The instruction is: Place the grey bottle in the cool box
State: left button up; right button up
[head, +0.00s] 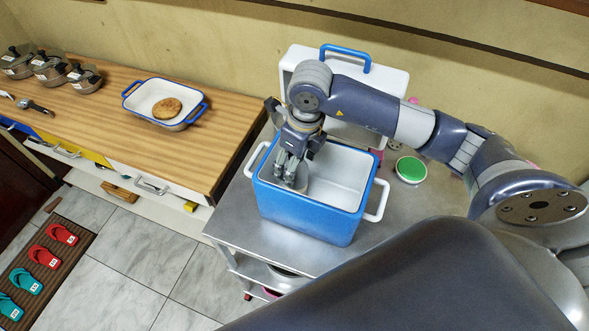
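The cool box (305,212) is blue with a white inside and white side handles. It stands open at the top on a grey metal cart. My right gripper (291,162) reaches down into the left part of the box, with its fingers around a grey object that looks like the grey bottle (297,184). Only a small part of the bottle shows. The fingers and the front wall hide the rest, so I cannot tell whether it touches the box floor. My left gripper is not in view.
A white lid with a blue handle (344,50) stands behind the box. A green-topped round container (410,169) is on the cart (265,236) to the right. A wooden counter (205,135) at left holds a tray (193,118) with bread and several pots.

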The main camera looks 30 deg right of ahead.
jog(key=r, duration=0.3)
jog(key=r+b, duration=0.1)
jog(key=r, duration=0.2)
jog(key=s+r+b, duration=0.1)
jog(key=r, duration=0.1)
jog(key=shift+d+r, duration=0.25)
jog(key=shift+r, duration=0.15)
